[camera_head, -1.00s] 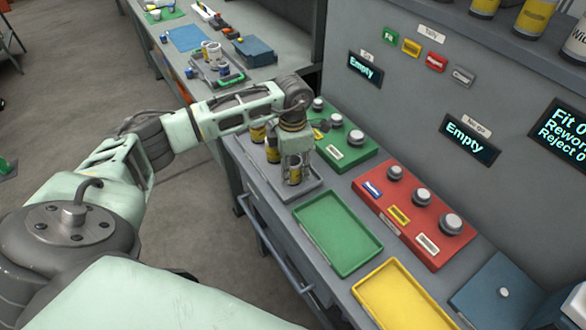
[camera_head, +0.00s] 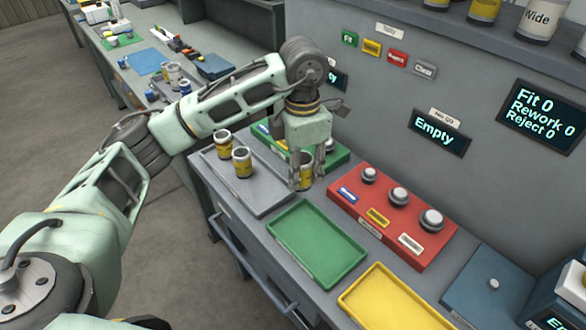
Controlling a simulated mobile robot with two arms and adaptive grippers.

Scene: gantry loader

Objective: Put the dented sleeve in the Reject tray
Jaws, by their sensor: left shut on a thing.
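My left gripper (camera_head: 307,182) is shut on a sleeve (camera_head: 305,170) with a yellow band and holds it upright in front of the green gauge block. The fingers hide part of the sleeve, and I cannot make out a dent. Two similar yellow-banded sleeves (camera_head: 222,142) (camera_head: 242,161) stand on the grey tray (camera_head: 262,202) left of the gripper. A green tray (camera_head: 318,243) and a yellow tray (camera_head: 393,298) lie empty on the bench. I see no tray marked Reject. My right gripper is not in view.
A red block (camera_head: 378,222) with several grey knobs stands behind the green tray. A green block (camera_head: 336,155) is partly behind my gripper. A blue box (camera_head: 487,298) stands at the right. A screen (camera_head: 541,117) reads Fit 0, Rework 0, Reject 0.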

